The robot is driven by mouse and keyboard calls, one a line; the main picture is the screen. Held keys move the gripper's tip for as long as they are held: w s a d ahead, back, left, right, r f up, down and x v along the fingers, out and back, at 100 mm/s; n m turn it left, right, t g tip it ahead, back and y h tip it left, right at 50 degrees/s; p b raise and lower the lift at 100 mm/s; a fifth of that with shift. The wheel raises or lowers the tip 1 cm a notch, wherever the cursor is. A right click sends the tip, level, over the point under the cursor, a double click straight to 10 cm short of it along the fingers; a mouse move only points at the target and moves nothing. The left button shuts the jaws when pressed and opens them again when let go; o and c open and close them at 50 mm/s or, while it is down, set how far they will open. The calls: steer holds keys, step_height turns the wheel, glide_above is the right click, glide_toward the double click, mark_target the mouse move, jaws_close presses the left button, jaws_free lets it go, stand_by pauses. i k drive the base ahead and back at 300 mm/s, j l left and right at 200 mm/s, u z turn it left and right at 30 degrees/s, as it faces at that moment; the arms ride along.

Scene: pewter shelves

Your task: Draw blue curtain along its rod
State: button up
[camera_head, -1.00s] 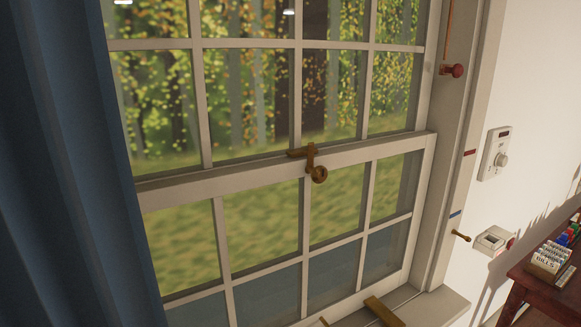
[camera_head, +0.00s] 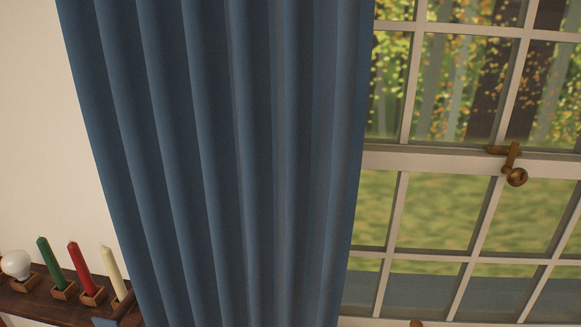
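The blue curtain (camera_head: 230,160) hangs in loose vertical folds across the middle-left of the head view. It covers the left part of the window (camera_head: 470,160), and its right edge lies against the panes. Its rod and top are above the picture, and its lower hem is below it. My gripper is not in view.
A brass latch (camera_head: 513,165) sits on the window's middle rail. At the lower left, a dark wooden shelf (camera_head: 40,307) holds a green candle (camera_head: 50,263), a red candle (camera_head: 80,268), a cream candle (camera_head: 112,272) and a white bulb (camera_head: 16,264). The wall above is bare.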

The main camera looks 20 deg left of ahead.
mark_target(226, 137)
steer(key=u, duration=0.4)
steer(key=l+u, duration=0.1)
steer(key=u, duration=0.65)
steer(key=k+u, duration=0.1)
steer(key=u, duration=0.3)
steer(key=k+l+z, duration=0.2)
steer(key=z, duration=0.15)
steer(key=l, duration=0.1)
